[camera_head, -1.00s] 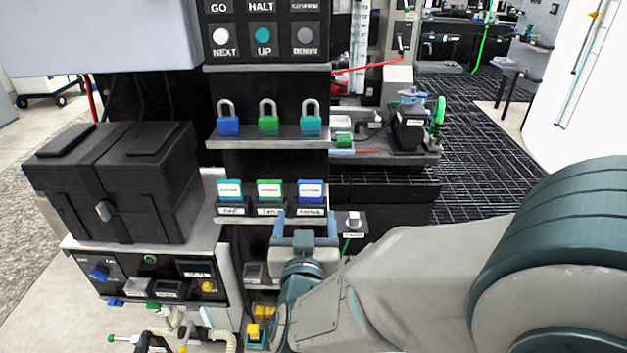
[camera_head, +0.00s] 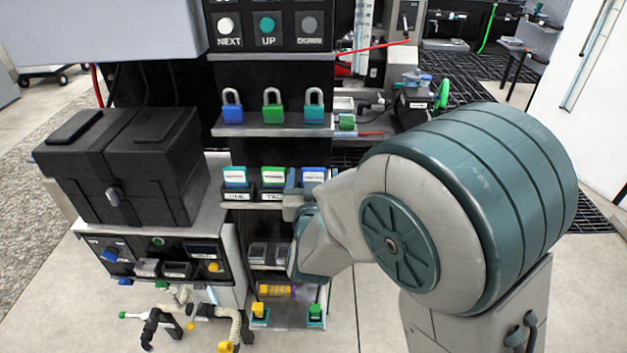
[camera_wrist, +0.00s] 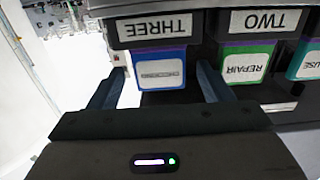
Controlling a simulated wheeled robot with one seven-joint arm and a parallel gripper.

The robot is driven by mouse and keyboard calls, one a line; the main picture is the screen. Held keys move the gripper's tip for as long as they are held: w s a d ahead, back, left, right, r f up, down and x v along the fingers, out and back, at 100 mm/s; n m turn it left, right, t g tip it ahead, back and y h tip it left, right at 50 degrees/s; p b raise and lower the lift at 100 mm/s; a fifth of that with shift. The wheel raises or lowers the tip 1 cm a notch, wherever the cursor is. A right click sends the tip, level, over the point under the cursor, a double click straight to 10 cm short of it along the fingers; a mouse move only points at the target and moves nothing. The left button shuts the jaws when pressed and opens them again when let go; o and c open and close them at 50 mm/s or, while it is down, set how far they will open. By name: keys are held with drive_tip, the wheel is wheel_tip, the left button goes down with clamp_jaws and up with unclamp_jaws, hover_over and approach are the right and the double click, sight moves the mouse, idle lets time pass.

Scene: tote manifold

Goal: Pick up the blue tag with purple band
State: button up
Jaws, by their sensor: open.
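The blue tag with a purple band (camera_wrist: 161,72) stands in the holder labelled THREE, which appears upside down in the wrist view. In the head view the blue tag (camera_head: 314,177) is the rightmost of three tags on the shelf. My gripper (camera_wrist: 160,82) is open, with one finger on each side of the blue tag. I cannot tell whether the fingers touch it. In the head view my gripper (camera_head: 300,196) is at the tag shelf, partly hidden by my own arm.
A green REPAIR tag (camera_wrist: 243,63) in holder TWO stands beside the blue tag, and a teal tag (camera_wrist: 304,62) is beyond it. Three padlocks (camera_head: 273,108) stand on the shelf above. A black case (camera_head: 120,165) is at the left. Open space (camera_wrist: 50,90) lies left in the wrist view.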

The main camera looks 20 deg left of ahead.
drive_tip(key=c, duration=1)
drive_tip(key=shift+c, duration=0.4)
drive_tip(key=shift+r, duration=0.1)
drive_tip(key=shift+r, duration=0.5)
drive_tip(key=s+d+r, duration=0.3)
drive_tip(key=d+r, duration=0.7)
drive_tip(key=d, duration=0.1)
drive_tip(key=shift+s, duration=0.3)
